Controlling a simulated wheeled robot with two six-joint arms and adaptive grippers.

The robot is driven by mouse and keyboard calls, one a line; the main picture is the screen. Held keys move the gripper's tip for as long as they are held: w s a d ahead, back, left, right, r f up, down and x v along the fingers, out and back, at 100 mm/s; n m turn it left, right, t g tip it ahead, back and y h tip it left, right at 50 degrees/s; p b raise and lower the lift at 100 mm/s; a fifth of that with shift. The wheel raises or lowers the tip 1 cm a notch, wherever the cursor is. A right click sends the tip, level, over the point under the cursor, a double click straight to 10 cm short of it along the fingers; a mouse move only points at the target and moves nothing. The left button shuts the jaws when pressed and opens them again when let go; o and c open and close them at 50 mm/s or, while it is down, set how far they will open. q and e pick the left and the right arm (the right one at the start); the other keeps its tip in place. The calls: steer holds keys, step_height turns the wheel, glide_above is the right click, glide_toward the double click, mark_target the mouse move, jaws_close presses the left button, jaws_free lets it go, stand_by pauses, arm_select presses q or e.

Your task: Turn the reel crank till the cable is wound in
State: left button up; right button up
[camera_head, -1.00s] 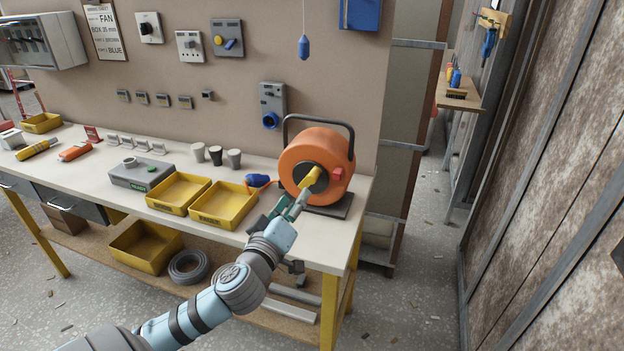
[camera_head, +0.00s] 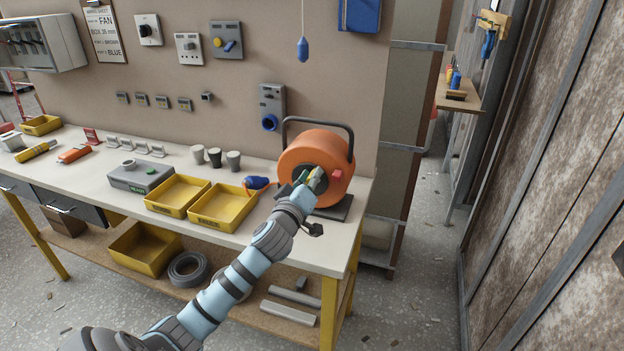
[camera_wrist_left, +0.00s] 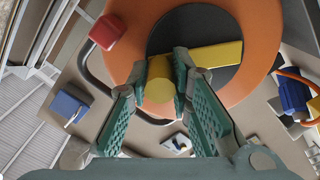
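The orange cable reel (camera_head: 305,150) stands upright on its dark base at the right end of the workbench, under a dark tube handle. Its yellow crank shows in the left wrist view as an arm (camera_wrist_left: 217,54) across the dark hub, with a round yellow knob (camera_wrist_left: 160,88). My left gripper (camera_head: 310,182) is at the reel's face. In the left wrist view its green fingers (camera_wrist_left: 163,82) touch the knob from both sides. A blue plug (camera_head: 257,182) on a short length of orange cable lies on the bench left of the reel. My right gripper is out of view.
Yellow bins (camera_head: 222,207) and a grey box (camera_head: 141,176) stand on the bench left of the reel. Grey cups (camera_head: 214,157) stand behind them. A blue pull handle (camera_head: 303,49) hangs in front of the wall. The floor right of the bench is mostly clear.

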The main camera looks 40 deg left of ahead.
arm_select(q)
jaws_close()
